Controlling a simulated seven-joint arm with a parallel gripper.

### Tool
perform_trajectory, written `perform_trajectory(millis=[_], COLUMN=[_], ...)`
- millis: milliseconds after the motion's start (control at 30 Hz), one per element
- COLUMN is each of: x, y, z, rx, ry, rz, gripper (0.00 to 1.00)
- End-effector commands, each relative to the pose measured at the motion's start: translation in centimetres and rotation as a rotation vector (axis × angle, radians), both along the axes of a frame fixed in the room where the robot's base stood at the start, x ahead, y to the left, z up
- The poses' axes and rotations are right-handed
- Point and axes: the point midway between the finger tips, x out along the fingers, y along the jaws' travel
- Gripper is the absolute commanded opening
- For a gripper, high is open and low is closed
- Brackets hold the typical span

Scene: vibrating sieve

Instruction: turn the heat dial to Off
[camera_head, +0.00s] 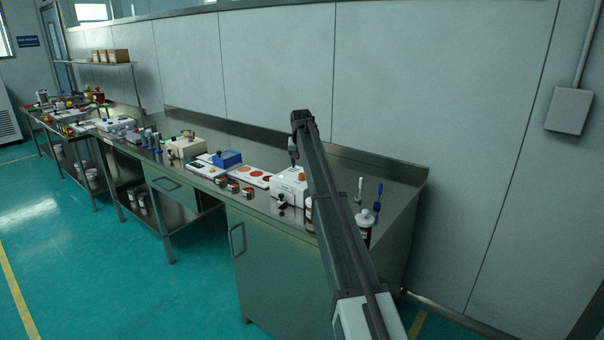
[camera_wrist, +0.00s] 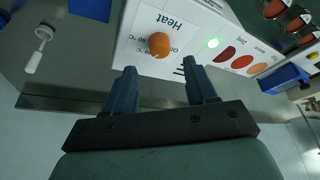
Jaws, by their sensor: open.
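The heat dial (camera_wrist: 158,44) is a round orange knob on a white panel marked "Heat" (camera_wrist: 172,22) in the wrist view. Small temperature labels and what looks like "Off" surround it. A small pale mark shows near the knob's edge, but its setting is too small to read surely. In the head view, the white device (camera_head: 287,190) carries the orange knob (camera_head: 301,177) on top. My gripper (camera_wrist: 160,66) is open and empty. Its two dark blue fingers point toward the dial, apart from it, with the knob ahead of the gap between them. My arm partly hides the device in the head view.
A white plate with red and orange discs (camera_head: 257,178) and a blue box (camera_head: 227,158) stand left of the device. A brown bottle (camera_head: 365,226) stands to the right. The wall is behind the bench.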

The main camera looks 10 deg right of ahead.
Motion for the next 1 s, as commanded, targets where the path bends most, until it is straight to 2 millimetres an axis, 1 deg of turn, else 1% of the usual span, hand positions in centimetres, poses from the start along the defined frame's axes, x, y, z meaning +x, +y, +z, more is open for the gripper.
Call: perform_trajectory(millis=[33, 100, 300, 400, 567, 833, 867, 1000], x=[0.4, 0.8, 1.8, 2.1, 2.3, 2.3, 2.3, 2.3], y=[-0.1, -0.1, -0.3, -0.3, -0.4, -0.4, -0.4, -0.4], z=[-1.0, -2.0, -4.4, -5.1, -5.6, -5.7, -5.7, -5.7], rx=[0.0, 0.001, 0.0, 0.0, 0.0, 0.0, 0.0, 0.0], ry=[0.002, 0.003, 0.002, 0.001, 0.0, 0.0, 0.0, 0.0], rz=[0.0, 0.0, 0.0, 0.0, 0.0, 0.0, 0.0, 0.0], gripper=[0.56, 0.56, 0.56, 0.56, 0.56, 0.56, 0.54, 0.41])
